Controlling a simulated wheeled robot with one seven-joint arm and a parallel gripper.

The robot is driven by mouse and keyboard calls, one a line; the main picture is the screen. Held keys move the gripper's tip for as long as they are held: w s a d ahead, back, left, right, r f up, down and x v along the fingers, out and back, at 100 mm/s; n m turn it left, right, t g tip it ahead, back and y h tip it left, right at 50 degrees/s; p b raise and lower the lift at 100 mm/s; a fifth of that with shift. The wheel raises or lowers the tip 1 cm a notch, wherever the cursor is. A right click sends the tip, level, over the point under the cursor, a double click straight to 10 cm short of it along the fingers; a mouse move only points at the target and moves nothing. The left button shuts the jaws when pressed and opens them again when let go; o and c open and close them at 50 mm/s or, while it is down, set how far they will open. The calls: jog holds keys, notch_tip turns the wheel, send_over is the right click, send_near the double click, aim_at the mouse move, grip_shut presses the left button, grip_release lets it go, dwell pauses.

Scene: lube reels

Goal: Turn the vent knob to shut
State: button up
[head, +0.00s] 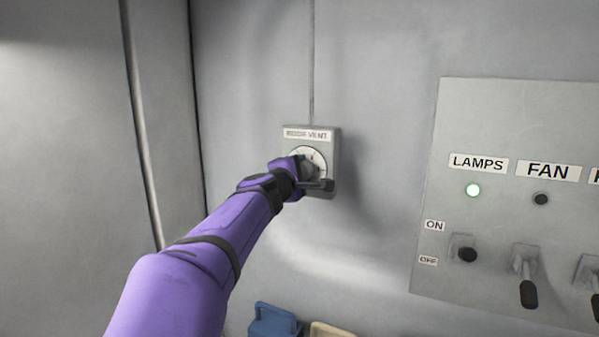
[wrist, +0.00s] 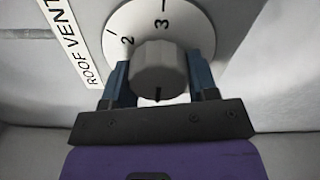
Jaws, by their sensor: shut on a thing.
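The vent knob (wrist: 160,72) is a grey, fluted knob on a round white dial (wrist: 195,18). The numbers 2 and 3 and some tick marks show on the dial; the rest is hidden or out of frame. A dark mark on the knob points to the bottom of the wrist view, toward my gripper. My gripper (wrist: 159,78) is shut on the knob, one blue finger on each side. In the head view, my gripper (head: 308,174) is at the grey vent box (head: 331,152) and covers most of the knob. No shut mark is readable.
A label reading ROOF VENT (wrist: 75,38) is beside the dial. A switch panel (head: 480,115) with LAMPS and FAN switches is on the wall to the right; the lamps light is green. A blue bin (head: 273,320) and a cream bin (head: 333,329) are below.

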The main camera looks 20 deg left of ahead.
jog(key=shift+f, duration=0.1)
dwell(0.4)
jog(key=o, duration=0.9)
